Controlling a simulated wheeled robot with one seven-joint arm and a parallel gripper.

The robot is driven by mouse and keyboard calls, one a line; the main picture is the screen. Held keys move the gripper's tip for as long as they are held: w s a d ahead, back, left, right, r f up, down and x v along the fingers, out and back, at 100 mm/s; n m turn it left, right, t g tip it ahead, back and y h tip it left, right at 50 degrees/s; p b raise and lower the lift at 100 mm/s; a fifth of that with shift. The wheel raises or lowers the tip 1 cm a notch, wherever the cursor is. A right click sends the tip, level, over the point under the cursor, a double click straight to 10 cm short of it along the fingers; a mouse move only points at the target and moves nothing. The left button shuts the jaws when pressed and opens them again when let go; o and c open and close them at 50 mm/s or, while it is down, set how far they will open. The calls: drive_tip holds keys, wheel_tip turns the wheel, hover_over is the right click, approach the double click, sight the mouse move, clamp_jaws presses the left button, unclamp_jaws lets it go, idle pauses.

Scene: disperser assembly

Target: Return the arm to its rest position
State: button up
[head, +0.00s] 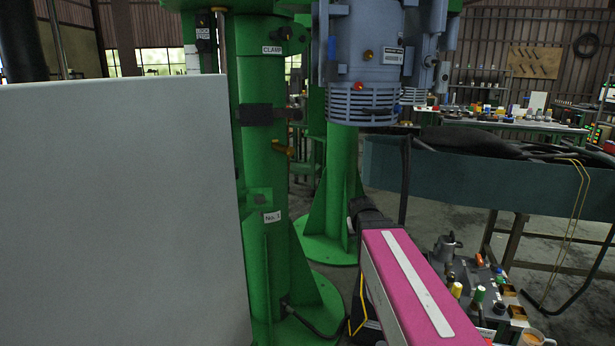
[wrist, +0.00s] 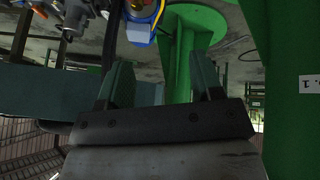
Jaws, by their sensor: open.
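My arm, with a pink link, reaches in from the bottom right of the head view, and its dark far end is near the green column (head: 265,170) marked No. 1. The jaws are hard to make out there. In the wrist view my gripper (wrist: 161,82) shows two green fingers spread well apart, with nothing between them. Green column parts (wrist: 185,50) show beyond and to the right of the fingers, apart from them as far as I can see.
A grey-blue motor housing (head: 365,60) hangs above the arm. A tray of small parts (head: 480,285) and a cup (head: 535,338) are at the lower right. A teal bench (head: 480,180) stands behind. A large pale surface (head: 120,210) hides the left.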

drive_tip(key=s+f+g+y, duration=0.2)
drive_tip(key=s+f+g, duration=0.3)
drive_tip(key=s+f, duration=1.1)
drive_tip(key=shift+a+f+g, duration=0.35)
drive_tip(key=shift+a+g, duration=0.05)
drive_tip(key=shift+a, duration=0.05)
